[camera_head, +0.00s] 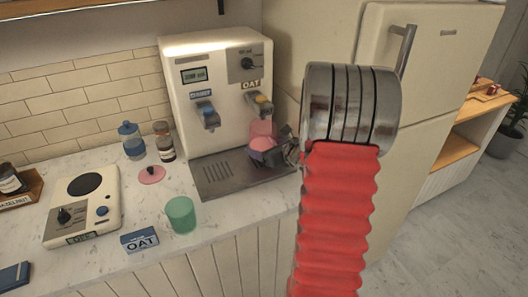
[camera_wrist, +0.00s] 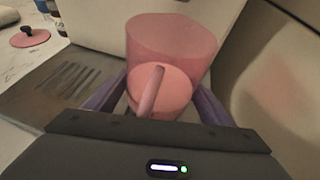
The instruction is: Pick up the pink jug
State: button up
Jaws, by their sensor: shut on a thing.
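The pink jug (camera_head: 263,130) is under the right-hand spout of the cream dispenser, over its dark drip tray. It is translucent pink and looks upright. In the wrist view the jug (camera_wrist: 172,40) fills the middle, its handle towards the camera. My gripper (camera_head: 268,152) is shut on the jug, with a purple finger on each side of it in the wrist view (camera_wrist: 160,98). I cannot tell whether the jug's base touches the drip tray.
The cream dispenser (camera_head: 215,75) stands behind, with its drip tray (camera_head: 225,178) below. The fridge (camera_head: 425,80) is on the right.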

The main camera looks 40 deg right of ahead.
jog(key=shift+s+r, duration=0.25)
jog(key=shift+r, duration=0.3)
jog(key=s, duration=0.5)
jog(key=s+a, duration=0.1)
jog(key=s, duration=1.1)
jog(key=shift+s+a+f, duration=0.1)
jog(key=shift+s+a, duration=0.15)
jog(key=shift+a, duration=0.15)
